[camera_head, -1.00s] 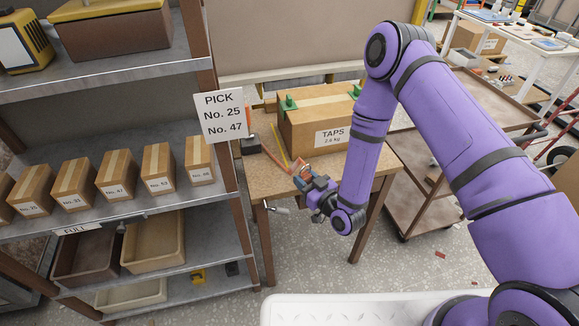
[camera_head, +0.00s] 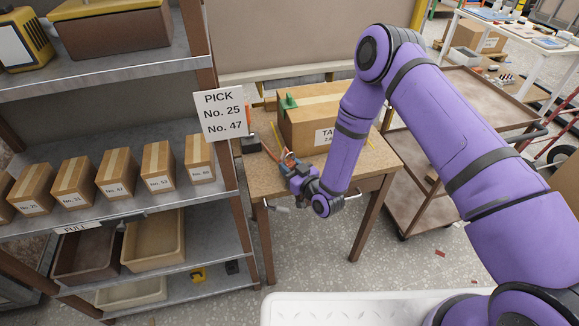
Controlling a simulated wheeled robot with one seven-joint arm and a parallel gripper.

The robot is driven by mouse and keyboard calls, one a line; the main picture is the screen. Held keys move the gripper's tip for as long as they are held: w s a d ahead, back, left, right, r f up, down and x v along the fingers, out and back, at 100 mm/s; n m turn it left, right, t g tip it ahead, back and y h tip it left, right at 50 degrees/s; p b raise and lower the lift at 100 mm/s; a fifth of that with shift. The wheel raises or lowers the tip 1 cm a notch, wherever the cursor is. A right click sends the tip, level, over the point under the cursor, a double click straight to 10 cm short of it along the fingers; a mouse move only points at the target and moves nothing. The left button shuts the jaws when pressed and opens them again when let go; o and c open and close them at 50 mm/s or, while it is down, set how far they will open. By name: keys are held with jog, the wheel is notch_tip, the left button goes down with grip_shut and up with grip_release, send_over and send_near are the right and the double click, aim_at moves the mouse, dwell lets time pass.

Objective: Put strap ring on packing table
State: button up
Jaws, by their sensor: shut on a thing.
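The packing table (camera_head: 262,181) is a small wooden table at the middle of the view, with a cardboard box labelled TAPS (camera_head: 304,117) on it. My gripper (camera_head: 289,163) is over the table's front left part, just in front of the box. It is shut on a small orange-brown piece, which I take to be the strap ring (camera_head: 287,156). The jaws hide most of the ring, so its shape is unclear. I cannot tell whether the ring touches the tabletop.
A shelf rack with several small numbered boxes (camera_head: 115,177) and bins stands at the left. A PICK sign (camera_head: 223,115) hangs on its post, close to the table. A dark block (camera_head: 250,144) sits at the table's back left. A brown cart (camera_head: 440,180) stands at the right.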

jog(key=o, duration=0.9)
jog(key=shift+f, duration=0.1)
jog(key=shift+o, duration=0.2)
jog(key=shift+s+d, duration=0.2)
jog(key=v, duration=1.1)
jog(key=shift+s, duration=0.25)
jog(key=shift+d, duration=0.1)
